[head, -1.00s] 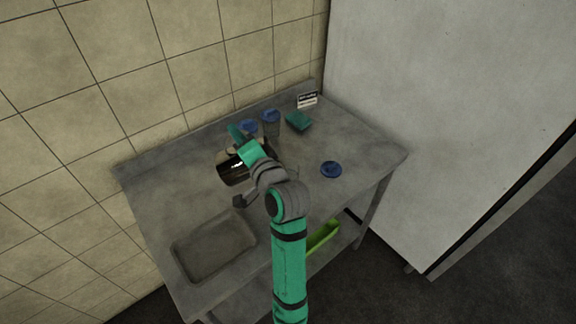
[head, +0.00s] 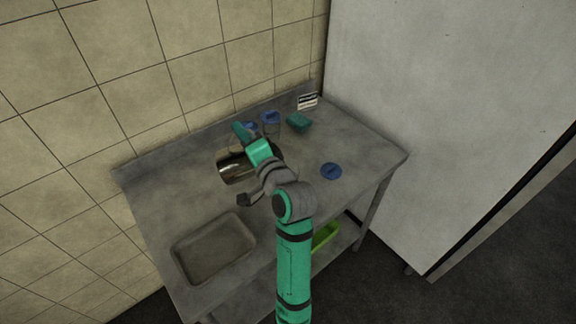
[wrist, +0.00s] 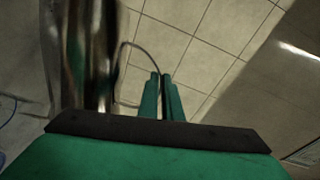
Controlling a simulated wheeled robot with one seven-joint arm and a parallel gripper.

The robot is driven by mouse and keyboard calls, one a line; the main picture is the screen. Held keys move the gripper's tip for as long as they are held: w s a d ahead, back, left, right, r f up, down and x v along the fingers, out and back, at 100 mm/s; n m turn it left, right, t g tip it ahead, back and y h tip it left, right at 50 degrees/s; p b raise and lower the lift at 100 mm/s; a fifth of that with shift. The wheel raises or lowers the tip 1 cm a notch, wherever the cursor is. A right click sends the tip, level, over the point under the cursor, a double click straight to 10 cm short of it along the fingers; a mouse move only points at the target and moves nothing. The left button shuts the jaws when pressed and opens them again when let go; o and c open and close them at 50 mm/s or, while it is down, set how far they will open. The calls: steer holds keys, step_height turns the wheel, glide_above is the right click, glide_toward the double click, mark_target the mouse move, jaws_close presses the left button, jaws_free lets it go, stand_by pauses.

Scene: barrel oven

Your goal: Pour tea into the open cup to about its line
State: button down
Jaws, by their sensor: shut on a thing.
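A shiny metal teapot or jug (head: 232,168) hangs at my gripper (head: 240,130) over the left-middle of the table, and looks tilted. In the wrist view its blurred metal side (wrist: 92,60) fills the left, with a thin curved handle (wrist: 146,50) running to my gripper's fingers (wrist: 162,80), which are shut on it. Two blue-topped cups (head: 271,117) (head: 251,126) stand near the back wall; the left one is partly covered by my gripper. I cannot make out an open cup, its line or any tea stream.
A blue disc (head: 331,171) lies on the right of the metal table (head: 365,150). A teal block (head: 299,122) and a small sign (head: 307,101) stand at the back. A green bin (head: 326,236) sits on the lower shelf.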

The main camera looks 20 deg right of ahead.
mark_target(252, 132)
steer(key=shift+s+d+r+m+b, duration=0.1)
steer(key=shift+d+r+m+b, duration=0.25)
steer(key=shift+d, duration=0.45)
steer(key=shift+d+r, duration=0.1)
steer(key=shift+d, duration=0.15)
steer(key=shift+r+m+t, duration=0.1)
steer(key=shift+m+t, duration=0.15)
steer(key=shift+t, duration=0.05)
steer(key=shift+a, duration=0.2)
steer(key=shift+d+r+m+b, duration=0.25)
steer(key=shift+d+m+b, duration=0.15)
steer(key=shift+d+b, duration=0.25)
stand_by(1.2)
steer(key=a+n, duration=0.1)
steer(key=a+f+n, duration=0.1)
steer(key=a, duration=0.1)
steer(key=a+f, duration=0.1)
steer(key=a, duration=0.1)
steer(key=shift+w+a+f+n+g, duration=0.1)
steer(key=shift+w+a+n+g, duration=0.2)
steer(key=shift+n+g, duration=0.1)
steer(key=shift+d, duration=0.15)
steer(key=shift+w+a+f+n+g+h, duration=0.1)
steer(key=shift+a+f+n+g+h, duration=0.25)
steer(key=shift+a+f+n, duration=0.45)
steer(key=shift+f, duration=0.15)
stand_by(0.6)
